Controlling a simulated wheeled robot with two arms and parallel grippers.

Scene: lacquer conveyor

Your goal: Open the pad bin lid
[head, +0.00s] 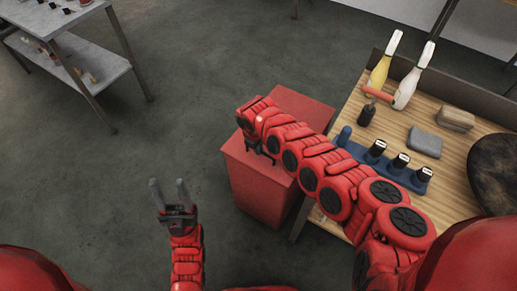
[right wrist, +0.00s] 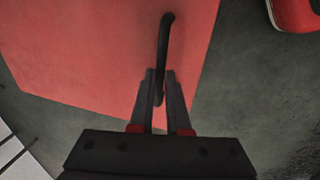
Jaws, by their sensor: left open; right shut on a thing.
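The pad bin (head: 255,192) is a red box on the floor, left of the wooden workbench. Its flat red lid (head: 305,105) lies on top with no gap visible. My right arm reaches over the bin and hides part of the lid. My right gripper (head: 256,149) is at the bin's near left side. In the right wrist view, the right gripper (right wrist: 161,75) is shut on the black bar handle (right wrist: 165,40) of the red lid (right wrist: 95,45). My left gripper (head: 169,184) is open and empty, apart from the bin on its left.
The workbench (head: 452,157) holds a blue rack (head: 392,172) with black-capped items, grey and tan blocks, a dark round object, and yellow and white bottle-shaped things. A grey shelf unit (head: 75,50) stands at upper left. The floor between is clear.

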